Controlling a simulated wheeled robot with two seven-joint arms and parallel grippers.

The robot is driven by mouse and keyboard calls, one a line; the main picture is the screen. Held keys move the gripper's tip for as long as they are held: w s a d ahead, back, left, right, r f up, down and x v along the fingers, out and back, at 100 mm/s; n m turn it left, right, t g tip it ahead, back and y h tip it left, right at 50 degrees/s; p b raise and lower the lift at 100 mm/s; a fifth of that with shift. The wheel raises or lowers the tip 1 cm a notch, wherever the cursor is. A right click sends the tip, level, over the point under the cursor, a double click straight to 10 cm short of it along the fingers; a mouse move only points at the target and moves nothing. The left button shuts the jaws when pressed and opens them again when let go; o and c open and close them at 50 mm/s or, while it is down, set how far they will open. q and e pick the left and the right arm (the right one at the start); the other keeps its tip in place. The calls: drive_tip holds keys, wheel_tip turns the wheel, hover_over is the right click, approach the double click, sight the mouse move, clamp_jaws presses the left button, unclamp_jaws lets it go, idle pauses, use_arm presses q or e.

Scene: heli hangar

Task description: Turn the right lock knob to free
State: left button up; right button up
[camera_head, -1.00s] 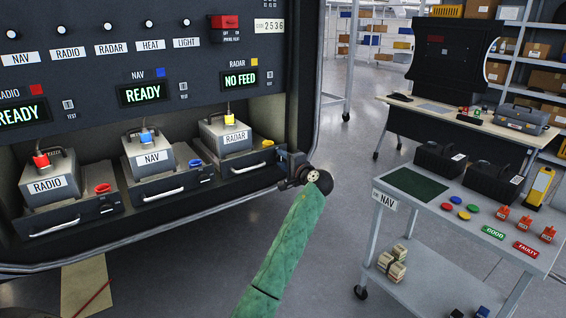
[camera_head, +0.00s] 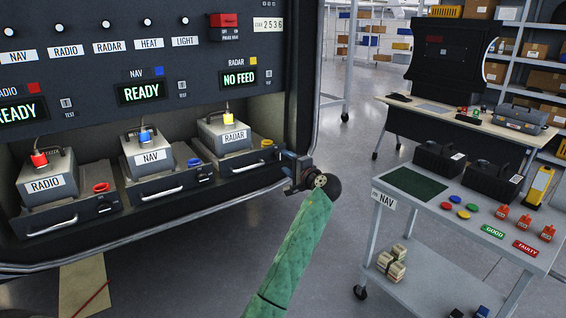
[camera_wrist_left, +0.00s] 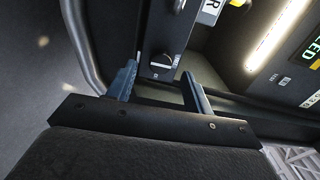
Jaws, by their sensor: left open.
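The right lock knob (camera_wrist_left: 161,62) is a dark round knob with a white line across it, on the tray front in the left wrist view. My left gripper (camera_wrist_left: 158,76) is open, with one finger to each side of the knob; I cannot tell whether they touch it. In the head view my left gripper (camera_head: 289,168) is at the right end of the RADAR tray front (camera_head: 245,168) and hides that knob. The RADAR box (camera_head: 223,135) sits on this tray. My right gripper is not in view.
The NAV box (camera_head: 150,158) and RADIO box (camera_head: 46,183) sit on trays to the left. The rack's right edge post (camera_head: 304,80) is close to my gripper. A grey cart (camera_head: 400,207) with caps and tags stands to the right, with open floor between.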

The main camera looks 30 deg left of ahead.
use_arm(q)
drive_tip(key=v, duration=0.4)
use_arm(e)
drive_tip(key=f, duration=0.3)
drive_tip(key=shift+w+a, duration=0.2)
